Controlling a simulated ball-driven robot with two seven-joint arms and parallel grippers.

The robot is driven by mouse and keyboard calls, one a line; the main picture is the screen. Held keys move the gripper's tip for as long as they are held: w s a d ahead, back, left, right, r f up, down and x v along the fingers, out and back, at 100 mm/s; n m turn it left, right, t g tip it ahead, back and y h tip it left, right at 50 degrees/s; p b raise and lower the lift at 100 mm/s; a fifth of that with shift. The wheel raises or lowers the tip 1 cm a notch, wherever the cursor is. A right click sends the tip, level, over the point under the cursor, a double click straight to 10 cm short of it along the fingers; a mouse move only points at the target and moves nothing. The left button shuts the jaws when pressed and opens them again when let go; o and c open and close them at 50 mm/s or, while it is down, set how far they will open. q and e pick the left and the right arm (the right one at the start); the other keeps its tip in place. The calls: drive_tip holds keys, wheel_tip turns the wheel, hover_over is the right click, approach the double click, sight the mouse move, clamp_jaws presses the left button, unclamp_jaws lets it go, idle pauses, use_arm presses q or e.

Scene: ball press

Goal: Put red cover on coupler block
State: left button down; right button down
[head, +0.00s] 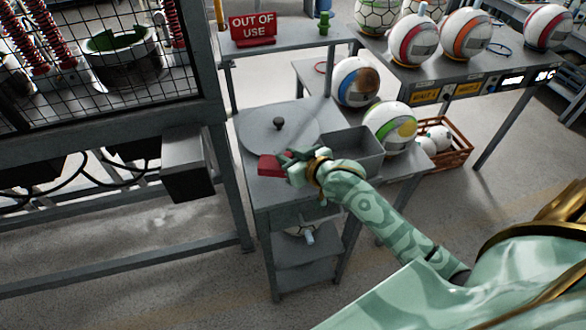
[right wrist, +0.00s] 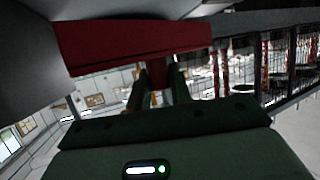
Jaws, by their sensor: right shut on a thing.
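The red cover (head: 271,166) is a small red piece at the left front of the small grey table. My right gripper (head: 287,158) is shut on it, reaching in from the right. In the right wrist view the red cover (right wrist: 130,45) spans the top of the picture as a long red piece, with the fingers (right wrist: 160,82) against it. A grey box-shaped block (head: 187,165) juts out from the press frame, left of the cover and apart from it. I cannot tell for sure that it is the coupler block. My left gripper is not in view.
The grey table carries a round plate with a dark knob (head: 279,123) and an open grey bin (head: 352,150). A red "OUT OF USE" sign (head: 252,28) stands on the shelf behind. The caged press (head: 100,90) is at left. Balls lie at the right. A floor gap separates press and table.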

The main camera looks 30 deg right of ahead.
drive_tip(key=shift+s+d+f, duration=0.1)
drive_tip(key=shift+d+f, duration=0.2)
drive_tip(key=f, duration=0.1)
drive_tip(key=f+b, duration=0.1)
drive_tip(key=f, duration=0.2)
drive_tip(key=shift+s+d, duration=0.1)
drive_tip(key=shift+d, duration=0.25)
drive_tip(key=shift+r, duration=0.1)
drive_tip(key=c, duration=1.3)
unclamp_jaws()
drive_tip(key=shift+o, duration=0.2)
drive_tip(key=p+v, duration=0.2)
drive_tip(key=v, duration=1)
